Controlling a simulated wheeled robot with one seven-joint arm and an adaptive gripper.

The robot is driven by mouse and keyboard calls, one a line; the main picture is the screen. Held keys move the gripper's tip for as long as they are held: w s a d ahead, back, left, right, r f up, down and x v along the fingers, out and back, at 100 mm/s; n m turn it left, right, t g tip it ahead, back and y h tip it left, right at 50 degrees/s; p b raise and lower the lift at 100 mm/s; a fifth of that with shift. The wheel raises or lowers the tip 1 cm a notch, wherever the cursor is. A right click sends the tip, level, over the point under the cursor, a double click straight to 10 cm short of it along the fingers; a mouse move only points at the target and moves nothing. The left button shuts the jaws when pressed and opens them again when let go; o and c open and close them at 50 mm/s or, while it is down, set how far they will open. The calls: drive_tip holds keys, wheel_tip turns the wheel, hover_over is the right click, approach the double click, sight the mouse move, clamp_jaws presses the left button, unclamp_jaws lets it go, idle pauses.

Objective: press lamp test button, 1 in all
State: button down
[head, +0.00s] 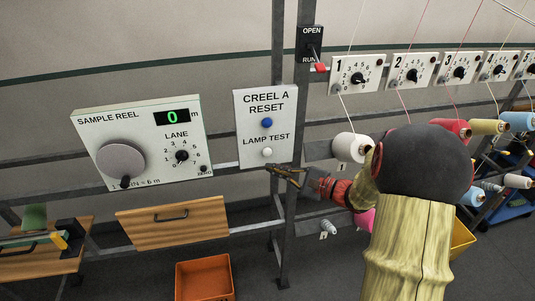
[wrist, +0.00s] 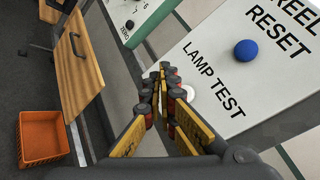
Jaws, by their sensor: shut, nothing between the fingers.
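The lamp test button (head: 267,153) is a small white round button under the words LAMP TEST on the white Creel A Reset panel (head: 285,105). A blue button (head: 267,122) sits above it; it also shows in the wrist view (wrist: 246,50). My gripper (head: 270,169) is shut and empty, its tips just below the white button in the head view. I cannot tell whether the tips touch the panel.
The sample reel panel (head: 190,115) with a grey crank is to the left, its display reading 0. An open/run lever (head: 313,45) and numbered dial panels (head: 358,74) with yarn cones are to the right. A wooden drawer (head: 172,226) and orange bin (head: 205,279) are below.

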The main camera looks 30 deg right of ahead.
drive_tip(key=shift+w+d+b, duration=0.15)
drive_tip(key=shift+w+d, duration=0.05)
drive_tip(key=shift+w, duration=0.55)
drive_tip(key=shift+w+d+b, duration=0.1)
drive_tip(key=shift+w+d, duration=0.15)
drive_tip(key=shift+w, duration=0.55)
drive_tip(key=shift+w+d+b, duration=0.15)
drive_tip(key=shift+w+d, duration=0.05)
drive_tip(key=shift+w, duration=0.55)
drive_tip(key=shift+w, duration=0.1)
drive_tip(key=shift+w+d+b, duration=0.1)
drive_tip(key=shift+w+b, duration=0.2)
drive_tip(key=shift+w+d, duration=0.15)
drive_tip(key=shift+w, duration=0.3)
idle(0.4)
drive_tip(key=shift+s, duration=0.2)
drive_tip(key=shift+s+a+b, duration=0.3)
drive_tip(key=shift+s+b, duration=0.1)
drive_tip(key=shift+s, duration=0.3)
drive_tip(key=shift+s, duration=0.1)
drive_tip(key=s, duration=0.2)
drive_tip(key=s+a, duration=0.1)
drive_tip(key=s, duration=0.1)
drive_tip(key=shift+s+a, duration=0.15)
drive_tip(key=shift+s, duration=0.15)
